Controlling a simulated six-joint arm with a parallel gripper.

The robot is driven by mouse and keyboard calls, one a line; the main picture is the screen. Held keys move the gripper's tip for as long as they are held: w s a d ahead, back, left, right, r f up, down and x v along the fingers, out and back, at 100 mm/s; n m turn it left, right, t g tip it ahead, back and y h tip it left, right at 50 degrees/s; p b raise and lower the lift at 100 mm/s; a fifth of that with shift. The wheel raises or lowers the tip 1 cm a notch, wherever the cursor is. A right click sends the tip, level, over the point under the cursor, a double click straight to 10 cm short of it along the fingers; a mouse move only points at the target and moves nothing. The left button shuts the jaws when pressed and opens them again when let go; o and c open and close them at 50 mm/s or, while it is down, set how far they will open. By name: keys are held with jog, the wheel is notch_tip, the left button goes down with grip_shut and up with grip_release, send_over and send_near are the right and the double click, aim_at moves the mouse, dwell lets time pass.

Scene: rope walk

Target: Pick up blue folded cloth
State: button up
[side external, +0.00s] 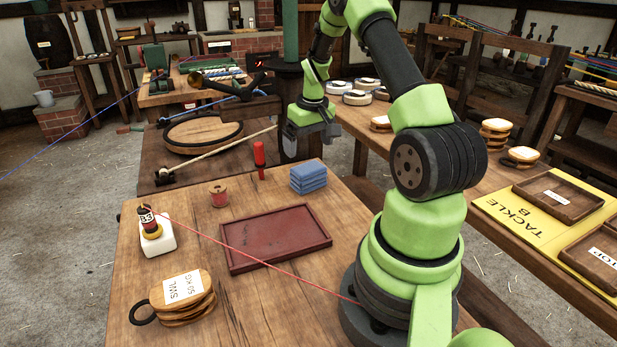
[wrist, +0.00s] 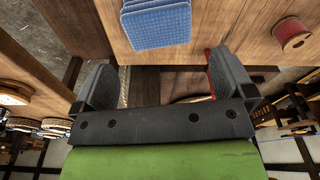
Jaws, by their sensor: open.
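The blue folded cloth (side external: 308,177) is a small neat stack lying near the far right corner of the wooden table (side external: 150,290). In the wrist view the cloth (wrist: 157,24) shows at the top, ahead of my gripper and a little left of its middle. My gripper (side external: 312,143) hangs above and behind the cloth, apart from it. In the wrist view my gripper's two fingers (wrist: 158,88) are wide apart with nothing between them.
A red-handled tool (side external: 259,158) stands left of the cloth, with a red spool (side external: 218,195) further left; the spool also shows in the wrist view (wrist: 291,36). A dark red tray (side external: 234,262) lies in front of the cloth. A red cord (side external: 255,253) crosses over the table.

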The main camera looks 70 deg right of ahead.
aim_at(309, 167)
jog(key=f, duration=0.9)
jog(key=shift+w+d+f, duration=0.25)
jog(key=shift+d+f, duration=0.05)
jog(key=shift+f, duration=0.1)
jog(key=c, duration=0.7)
